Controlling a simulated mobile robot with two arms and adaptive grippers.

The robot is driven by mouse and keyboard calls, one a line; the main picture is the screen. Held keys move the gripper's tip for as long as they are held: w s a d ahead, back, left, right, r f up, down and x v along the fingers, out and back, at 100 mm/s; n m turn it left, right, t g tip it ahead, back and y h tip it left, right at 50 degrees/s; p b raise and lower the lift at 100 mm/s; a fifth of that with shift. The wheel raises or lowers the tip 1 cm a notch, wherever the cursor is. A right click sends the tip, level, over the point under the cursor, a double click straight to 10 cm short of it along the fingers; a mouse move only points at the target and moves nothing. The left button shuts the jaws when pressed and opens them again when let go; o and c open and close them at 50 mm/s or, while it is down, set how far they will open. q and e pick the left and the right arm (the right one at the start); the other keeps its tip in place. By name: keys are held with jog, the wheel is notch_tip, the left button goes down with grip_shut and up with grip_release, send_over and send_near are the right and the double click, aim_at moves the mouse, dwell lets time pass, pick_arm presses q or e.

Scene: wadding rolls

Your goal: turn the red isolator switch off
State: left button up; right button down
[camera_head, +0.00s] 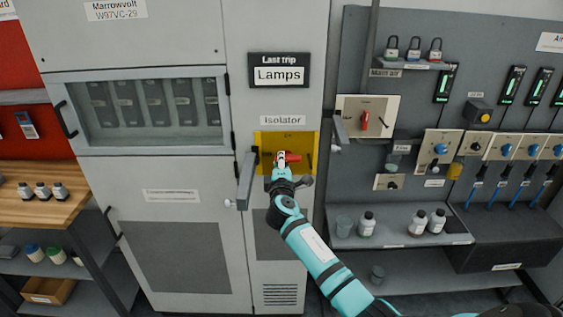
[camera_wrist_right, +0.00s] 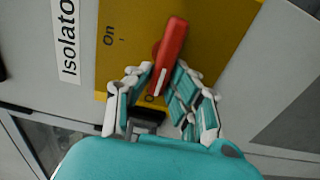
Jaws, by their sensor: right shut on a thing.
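The red isolator switch (camera_head: 294,156) sits on a yellow plate (camera_head: 313,140) under the "Isolator" label on the grey cabinet. Its handle lies about level across the plate. In the right wrist view the red handle (camera_wrist_right: 173,42) has a white mark on its near end, by a partly hidden label starting with "O"; "On" stands at the plate's upper edge in the head view. My right gripper (camera_head: 281,161) is at the handle's left end, its fingers (camera_wrist_right: 162,82) either side of that end and shut on it. My left gripper is not in view.
A grey lever (camera_head: 246,180) sticks out left of the plate. Another red switch (camera_head: 365,121) is on a beige panel to the right. Bottles (camera_head: 367,223) stand on a shelf at right, a wooden bench (camera_head: 22,211) at left.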

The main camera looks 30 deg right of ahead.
jog(key=shift+f, duration=0.1)
jog(key=c, duration=1.2)
grip_release()
jog(key=shift+c, duration=0.2)
jog(key=v, duration=1.2)
jog(key=shift+s, duration=0.1)
